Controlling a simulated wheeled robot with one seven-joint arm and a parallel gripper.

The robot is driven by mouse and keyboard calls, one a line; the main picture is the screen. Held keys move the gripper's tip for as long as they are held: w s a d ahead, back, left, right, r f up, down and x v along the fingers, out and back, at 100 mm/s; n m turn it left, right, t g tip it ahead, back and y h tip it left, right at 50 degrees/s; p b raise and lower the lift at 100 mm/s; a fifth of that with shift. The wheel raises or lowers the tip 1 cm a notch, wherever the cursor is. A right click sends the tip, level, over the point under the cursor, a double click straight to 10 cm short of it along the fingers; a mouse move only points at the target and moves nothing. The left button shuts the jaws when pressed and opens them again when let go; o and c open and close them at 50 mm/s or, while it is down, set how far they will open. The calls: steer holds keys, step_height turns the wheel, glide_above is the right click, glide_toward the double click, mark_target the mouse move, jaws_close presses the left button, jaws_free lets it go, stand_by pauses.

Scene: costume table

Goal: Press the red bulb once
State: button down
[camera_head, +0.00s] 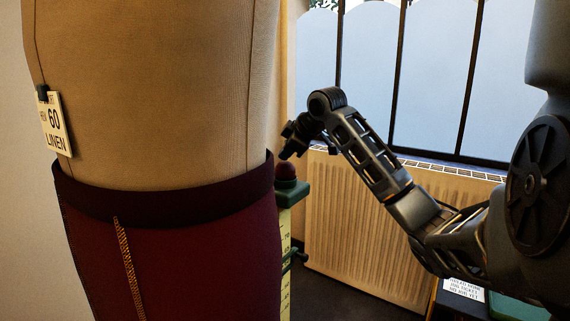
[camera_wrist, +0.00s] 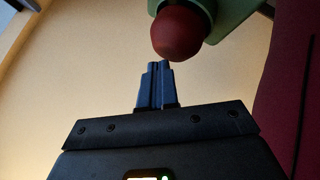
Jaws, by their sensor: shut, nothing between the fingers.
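The red bulb (camera_head: 286,170) is a dark red ball on top of a green post head (camera_head: 291,190), just right of the dress form in the head view. In the wrist view the red bulb (camera_wrist: 182,32) shows at the top, in front of the green head (camera_wrist: 232,14). My gripper (camera_head: 284,156) is just above the bulb in the head view. In the wrist view my gripper (camera_wrist: 157,66) has its fingers together and empty, with the tips close beside the bulb's edge. I cannot tell whether they touch it.
A dress form (camera_head: 160,90) in a maroon garment (camera_head: 190,265) stands close on the left, bearing a tag (camera_head: 54,124). A radiator (camera_head: 350,215) stands behind the post, below a window (camera_head: 430,80). A measuring strip (camera_head: 285,265) runs down the post.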

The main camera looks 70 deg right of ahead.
mark_target(286, 163)
steer(key=shift+f+b, duration=0.4)
steer(key=shift+f, duration=0.45)
stand_by(0.6)
steer(key=shift+r, duration=0.2)
steer(key=shift+r+p, duration=1.1)
steer(key=shift+r, duration=0.05)
step_height(286, 163, up, 5)
steer(key=p, duration=0.4)
steer(key=shift+r, duration=0.1)
stand_by(0.7)
